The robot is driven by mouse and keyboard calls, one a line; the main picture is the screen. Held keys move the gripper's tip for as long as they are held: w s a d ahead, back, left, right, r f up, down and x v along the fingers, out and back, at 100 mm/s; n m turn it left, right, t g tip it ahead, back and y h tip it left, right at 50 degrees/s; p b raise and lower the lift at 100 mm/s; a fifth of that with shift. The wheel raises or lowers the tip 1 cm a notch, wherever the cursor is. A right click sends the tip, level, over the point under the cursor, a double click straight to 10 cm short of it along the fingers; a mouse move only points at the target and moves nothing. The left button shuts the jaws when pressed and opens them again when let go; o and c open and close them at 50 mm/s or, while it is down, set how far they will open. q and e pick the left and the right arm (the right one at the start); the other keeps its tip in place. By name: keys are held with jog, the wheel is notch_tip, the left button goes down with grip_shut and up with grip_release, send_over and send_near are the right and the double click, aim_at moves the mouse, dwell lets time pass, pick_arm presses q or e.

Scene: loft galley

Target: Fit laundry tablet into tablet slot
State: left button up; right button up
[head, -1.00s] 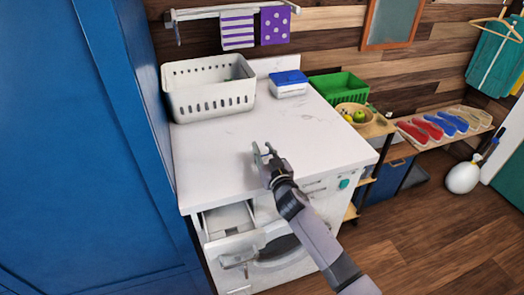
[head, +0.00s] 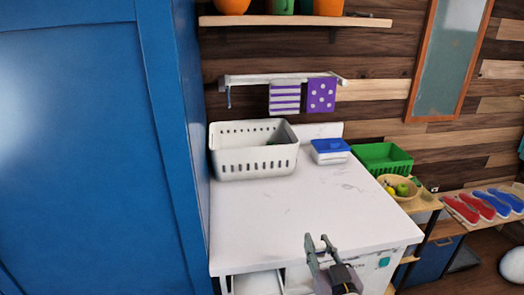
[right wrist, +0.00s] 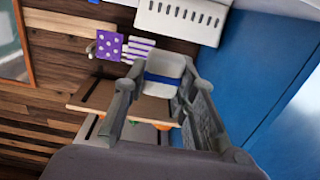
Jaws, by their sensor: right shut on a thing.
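My right gripper (head: 319,243) is above the front edge of the white worktop in the head view. In the right wrist view its fingers (right wrist: 158,88) are shut on a white block with a blue band, the laundry tablet (right wrist: 165,66). The tablet cannot be made out in the head view. The open drawer (head: 258,284) at the machine's front left is cut off by the bottom edge of the head view, so the tablet slot cannot be made out. My left gripper is not in view.
The white worktop (head: 270,220) is mostly clear. A tall blue cabinet (head: 80,150) closes the left side. A towel rail (head: 280,79) hangs behind.

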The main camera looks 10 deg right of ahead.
jog(key=s+r, duration=0.2)
jog(key=s, duration=0.4)
jog(key=w+d+f, duration=0.1)
jog(key=w+f, duration=0.1)
jog(key=w, duration=0.8)
jog(key=shift+f, duration=0.1)
send_over(299, 226)
jog(key=s, duration=0.4)
notch_tip(299, 226, down, 5)
jog(key=shift+f, duration=0.1)
jog(key=shift+w+f, duration=0.5)
jog(key=shift+w, duration=0.35)
jog(key=shift+w+f, duration=0.5)
jog(key=shift+w, duration=0.35)
jog(key=shift+w+a+f, duration=0.1)
jog(key=shift+w+f, duration=0.05)
jog(key=shift+w, duration=0.25)
